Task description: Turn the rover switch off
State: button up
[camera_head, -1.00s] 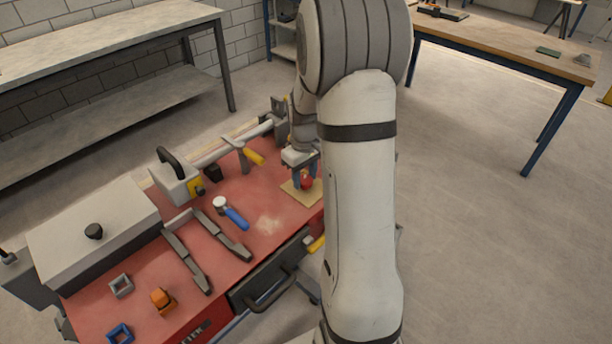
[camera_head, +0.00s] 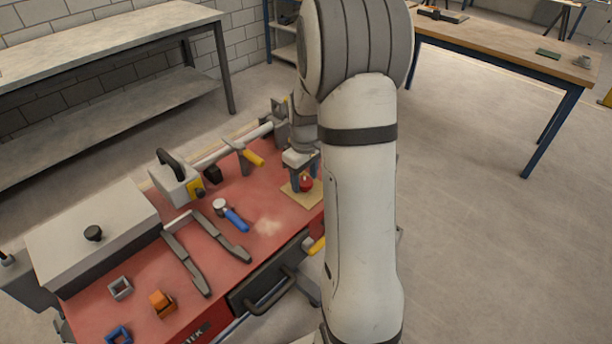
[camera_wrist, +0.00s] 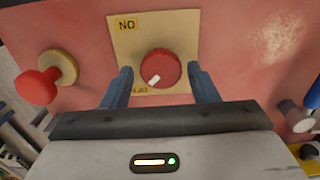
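The rover switch is a round red knob (camera_wrist: 160,69) with a white mark, set on a tan plate (camera_wrist: 125,50). In the wrist view one label on the plate reads ON, upside down, and another label at the plate's lower edge is partly hidden. The white mark points to the lower left, toward that second label. My gripper (camera_wrist: 163,85) is open, with its two blue fingers on either side of the knob and visible gaps to it. In the head view the knob (camera_head: 306,184) sits at the right of the red bench, below my gripper (camera_head: 304,176).
A red mushroom-shaped knob (camera_wrist: 38,86) stands left in the wrist view. On the red bench top (camera_head: 265,190) are a blue-handled tool (camera_head: 235,219), a dark U-shaped bracket (camera_head: 187,262), a grey lidded box (camera_head: 95,235) and a yellow-handled lever (camera_head: 252,157). My arm hides the bench's right side.

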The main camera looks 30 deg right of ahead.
aim_at(304, 182)
jog(key=shift+o, duration=0.5)
notch_tip(304, 182, up, 8)
jog(key=shift+f, duration=0.15)
dwell(0.4)
jog(key=shift+s+a, duration=0.15)
jog(key=shift+a, duration=0.05)
jog(key=s+a+r+m+t, duration=0.1)
jog(key=s+a+r+m, duration=0.1)
jog(key=s+a, duration=0.4)
jog(key=s+a+r+m+t, duration=0.1)
jog(key=s+a+r+m, duration=0.1)
jog(key=s+a, duration=0.5)
jog(key=s+r, duration=0.1)
jog(key=s, duration=0.5)
jog(key=shift+s+a+r+t, duration=0.15)
jog(key=shift+s+r+t, duration=0.15)
jog(key=shift+s+r, duration=0.05)
